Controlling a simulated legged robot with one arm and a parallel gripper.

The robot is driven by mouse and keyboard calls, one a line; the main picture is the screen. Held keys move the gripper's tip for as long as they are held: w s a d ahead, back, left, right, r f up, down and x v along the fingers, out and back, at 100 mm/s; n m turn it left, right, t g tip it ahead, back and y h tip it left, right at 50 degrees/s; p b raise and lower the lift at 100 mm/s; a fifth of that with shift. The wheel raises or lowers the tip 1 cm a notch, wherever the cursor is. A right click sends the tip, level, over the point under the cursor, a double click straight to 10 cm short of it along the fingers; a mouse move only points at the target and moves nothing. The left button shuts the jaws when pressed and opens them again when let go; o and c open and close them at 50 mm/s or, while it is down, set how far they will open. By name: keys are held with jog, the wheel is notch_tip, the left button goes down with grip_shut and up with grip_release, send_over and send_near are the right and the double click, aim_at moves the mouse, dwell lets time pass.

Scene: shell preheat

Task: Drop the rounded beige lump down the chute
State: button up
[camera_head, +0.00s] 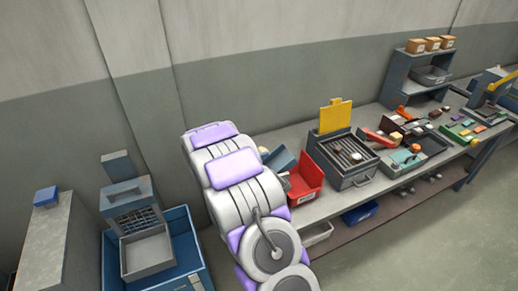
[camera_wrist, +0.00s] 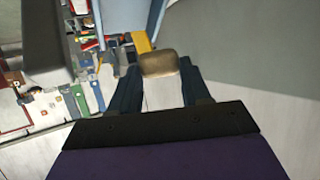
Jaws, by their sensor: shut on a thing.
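In the wrist view, my gripper (camera_wrist: 160,68) is shut on a rounded beige-tan lump (camera_wrist: 160,63), which sits between the tips of its two dark blue fingers. In the head view my purple and white arm covers the middle and my gripper is hidden or not clearly visible. A small beige patch shows beside the arm, too small to identify. A tilted blue-grey piece (camera_head: 281,158) stands behind the red bin, partly hidden by my arm; I cannot tell whether it is the chute.
A red bin (camera_head: 303,182) and a grill-topped box with a raised yellow flap (camera_head: 335,116) stand on the long bench. Trays and small parts lie farther right. A blue bin (camera_head: 172,281) with a grey tray (camera_head: 148,256) stands left. Open floor lies front right.

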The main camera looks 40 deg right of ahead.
jog(key=f+b, duration=0.2)
jog(key=d+f+b, duration=0.1)
jog(key=f+b, duration=0.2)
jog(key=d+f+b, duration=0.1)
jog(key=f+b, duration=0.1)
jog(key=shift+f, duration=0.4)
jog(key=shift+a+f+b, duration=0.15)
jog(key=shift+f+b, duration=0.15)
jog(key=shift+b, duration=0.2)
jog(key=shift+a+f+b, duration=0.25)
jog(key=shift+a+b, duration=0.2)
jog(key=shift+a, duration=0.15)
jog(key=o, duration=0.9)
jog(key=shift+d+f, duration=0.2)
jog(key=shift+d, duration=0.4)
jog(key=shift+o, duration=1)
jog(key=shift+a, duration=0.25)
jog(key=shift+a+r, duration=0.3)
jog(key=shift+a, duration=0.55)
jog(key=p+v, duration=0.3)
jog(key=v, duration=1.4)
